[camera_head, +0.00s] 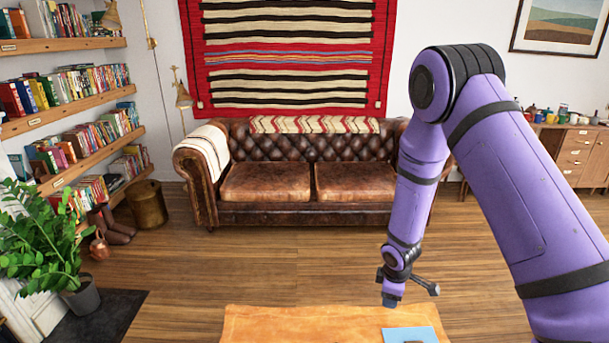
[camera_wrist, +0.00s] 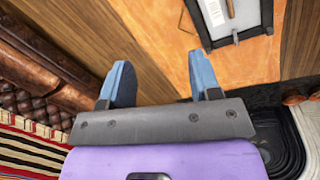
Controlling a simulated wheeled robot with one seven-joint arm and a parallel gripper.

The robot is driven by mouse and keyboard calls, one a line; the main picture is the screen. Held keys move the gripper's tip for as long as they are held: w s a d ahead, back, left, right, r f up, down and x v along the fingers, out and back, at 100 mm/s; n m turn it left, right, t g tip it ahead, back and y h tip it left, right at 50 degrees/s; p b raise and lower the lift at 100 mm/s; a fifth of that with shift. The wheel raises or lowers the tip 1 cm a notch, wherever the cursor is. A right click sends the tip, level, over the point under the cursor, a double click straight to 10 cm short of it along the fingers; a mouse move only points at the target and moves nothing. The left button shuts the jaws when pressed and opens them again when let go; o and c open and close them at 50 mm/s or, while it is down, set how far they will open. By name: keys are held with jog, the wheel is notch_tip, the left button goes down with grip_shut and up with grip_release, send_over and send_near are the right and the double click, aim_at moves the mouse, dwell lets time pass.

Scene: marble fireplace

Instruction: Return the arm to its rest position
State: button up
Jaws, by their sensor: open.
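My purple arm reaches out on the right of the head view and bends down at the elbow. My gripper (camera_head: 392,294) hangs above the far side of an orange-brown surface (camera_head: 290,325), near its right part. In the wrist view my gripper (camera_wrist: 162,82) shows two blue fingers spread wide apart. Nothing is between them; wooden floor shows behind the gap.
A blue flat item (camera_head: 410,334) lies on the orange surface. The wrist view shows a dark-edged tray-like thing (camera_wrist: 236,38) there. A brown leather sofa (camera_head: 265,183) stands behind, a potted plant (camera_head: 45,240) and bookshelves left. Wooden floor between is clear.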

jog(key=s+d+r+m+t, duration=0.1)
jog(key=s+d+r+m, duration=0.1)
jog(key=r, duration=0.9)
jog(key=s+d+r+m, duration=0.1)
jog(key=s+r+m, duration=0.15)
jog(key=r, duration=0.75)
jog(key=s+d+r+m+t, duration=0.1)
jog(key=s+d+r+m, duration=0.15)
jog(key=r, duration=0.85)
jog(key=s+r+m, duration=0.3)
jog(key=s+r, duration=0.4)
jog(key=s, duration=0.4)
jog(key=s+r+m+t, duration=0.1)
jog(key=s+r+m, duration=0.2)
jog(key=s+r, duration=0.4)
jog(key=s, duration=0.5)
jog(key=shift+d+r+m+t+y, duration=0.15)
jog(key=shift+d+m+t+y, duration=0.15)
jog(key=shift+w, duration=0.1)
